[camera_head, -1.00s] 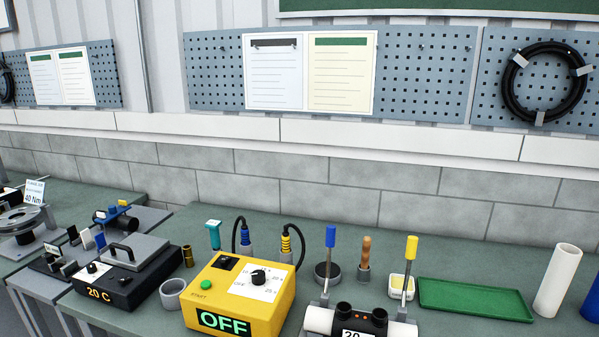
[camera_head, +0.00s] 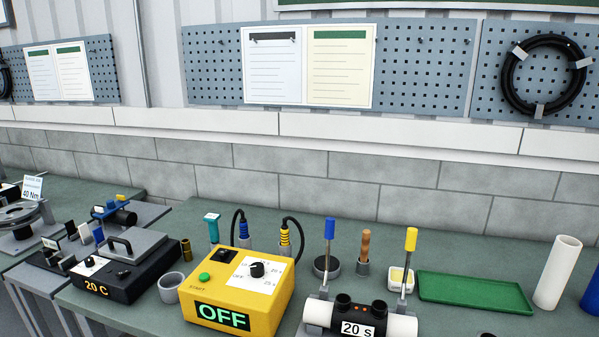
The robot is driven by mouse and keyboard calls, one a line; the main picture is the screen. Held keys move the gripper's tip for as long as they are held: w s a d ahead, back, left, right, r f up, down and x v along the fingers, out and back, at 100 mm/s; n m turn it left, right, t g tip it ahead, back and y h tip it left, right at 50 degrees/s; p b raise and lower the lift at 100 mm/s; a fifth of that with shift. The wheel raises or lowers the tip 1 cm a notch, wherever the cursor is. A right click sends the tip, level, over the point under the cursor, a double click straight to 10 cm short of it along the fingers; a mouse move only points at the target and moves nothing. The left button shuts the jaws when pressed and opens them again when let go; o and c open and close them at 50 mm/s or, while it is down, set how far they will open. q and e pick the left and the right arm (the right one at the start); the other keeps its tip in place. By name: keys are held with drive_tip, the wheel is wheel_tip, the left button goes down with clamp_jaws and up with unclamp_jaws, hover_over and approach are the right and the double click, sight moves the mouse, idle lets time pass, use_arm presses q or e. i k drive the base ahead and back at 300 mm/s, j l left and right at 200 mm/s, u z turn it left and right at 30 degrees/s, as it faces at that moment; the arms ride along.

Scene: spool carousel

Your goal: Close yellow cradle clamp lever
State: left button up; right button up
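The yellow cradle clamp lever (camera_head: 411,239) stands upright at the lower right of the middle, a yellow grip on a grey stem. It rises at the right part of the cradle, where white pipe (camera_head: 402,326) and a black fitting (camera_head: 372,311) labelled "20 s" lie. A matching blue lever (camera_head: 329,229) stands upright at the cradle's left part. The cradle's lower part is cut off by the bottom edge of the picture. Neither of my grippers shows in the head view.
A yellow control box (camera_head: 262,306) reading "OFF" stands left of the cradle. Behind are a wooden-handled tool (camera_head: 365,246) and a small whitish container (camera_head: 397,279). A green tray (camera_head: 474,290) and an upright white tube (camera_head: 558,272) are to the right.

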sight(411, 235)
drive_tip(key=l, duration=1.05)
drive_tip(key=k+l, duration=0.15)
drive_tip(key=l, duration=0.9)
drive_tip(key=i+u, duration=0.05)
